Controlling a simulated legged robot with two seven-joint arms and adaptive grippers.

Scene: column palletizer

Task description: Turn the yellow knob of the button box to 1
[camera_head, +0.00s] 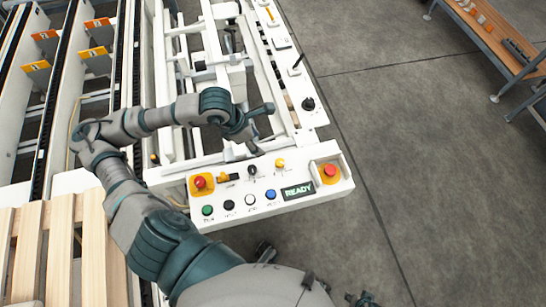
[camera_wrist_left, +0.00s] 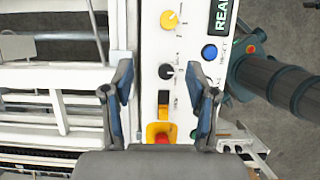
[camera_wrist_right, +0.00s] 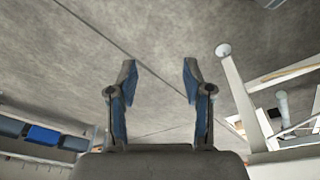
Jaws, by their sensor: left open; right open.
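The button box (camera_head: 318,203) is a white panel at the end of the white machine frame. Its yellow knob (camera_head: 280,163) is on the far edge, beside a black knob (camera_head: 252,170). The yellow knob also shows at the top of the left wrist view (camera_wrist_left: 169,20); its setting is too small to read. My left gripper (camera_head: 262,128) is open and empty, above the frame just beyond the box. In its wrist view the knob lies ahead of the fingertips (camera_wrist_left: 159,76), apart from them. My right gripper (camera_wrist_right: 160,68) is open and empty over grey floor.
The box also carries two red emergency buttons (camera_head: 330,170) (camera_head: 200,181), green, black, white and blue buttons, and a READY display (camera_head: 298,191). A wooden pallet (camera_head: 60,240) is at lower left. A wooden bench (camera_head: 500,40) stands far right. The floor between is clear.

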